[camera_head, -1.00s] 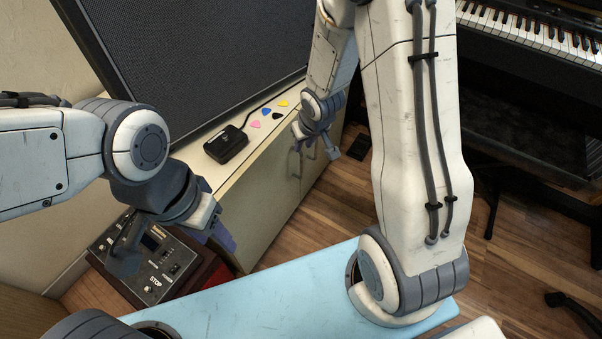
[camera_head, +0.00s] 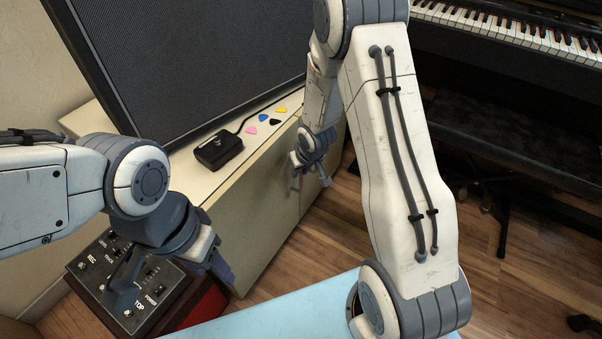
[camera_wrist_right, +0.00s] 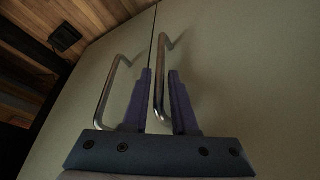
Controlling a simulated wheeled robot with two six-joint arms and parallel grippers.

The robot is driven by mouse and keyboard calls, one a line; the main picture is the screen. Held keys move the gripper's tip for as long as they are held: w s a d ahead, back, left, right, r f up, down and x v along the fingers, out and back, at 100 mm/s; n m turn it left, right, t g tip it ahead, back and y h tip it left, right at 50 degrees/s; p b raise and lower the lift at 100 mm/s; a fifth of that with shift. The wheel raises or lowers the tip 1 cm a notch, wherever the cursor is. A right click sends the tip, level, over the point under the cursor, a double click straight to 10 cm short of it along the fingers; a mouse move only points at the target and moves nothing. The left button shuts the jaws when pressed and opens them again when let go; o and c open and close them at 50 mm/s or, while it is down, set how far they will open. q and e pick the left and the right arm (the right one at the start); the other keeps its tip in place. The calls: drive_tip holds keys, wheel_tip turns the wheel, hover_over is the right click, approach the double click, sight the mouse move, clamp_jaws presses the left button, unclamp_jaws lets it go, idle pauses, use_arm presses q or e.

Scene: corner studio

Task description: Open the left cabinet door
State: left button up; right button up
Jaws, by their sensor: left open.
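The pale cabinet (camera_head: 240,225) stands below the speaker, its doors facing right and forward. In the right wrist view two metal bar handles stand on either side of a thin dark seam, a left handle (camera_wrist_right: 103,100) and a right handle (camera_wrist_right: 160,95). The doors look flush and shut. My right gripper (camera_wrist_right: 160,72) has its fingers apart, with the right handle's bar showing between them; contact is unclear. The left handle lies outside the fingers. In the head view my right gripper (camera_head: 312,180) is at the handles. My left gripper (camera_head: 170,282) is open and empty above the control box.
A black control box (camera_head: 90,290) on a red stand is at lower left. A black device (camera_head: 219,149) and several picks (camera_head: 262,117) lie on the cabinet top. A piano (camera_head: 510,30) and bench (camera_head: 500,135) stand right. Wooden floor (camera_head: 320,245) is free before the cabinet.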

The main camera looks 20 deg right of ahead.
clamp_jaws()
idle(1.4)
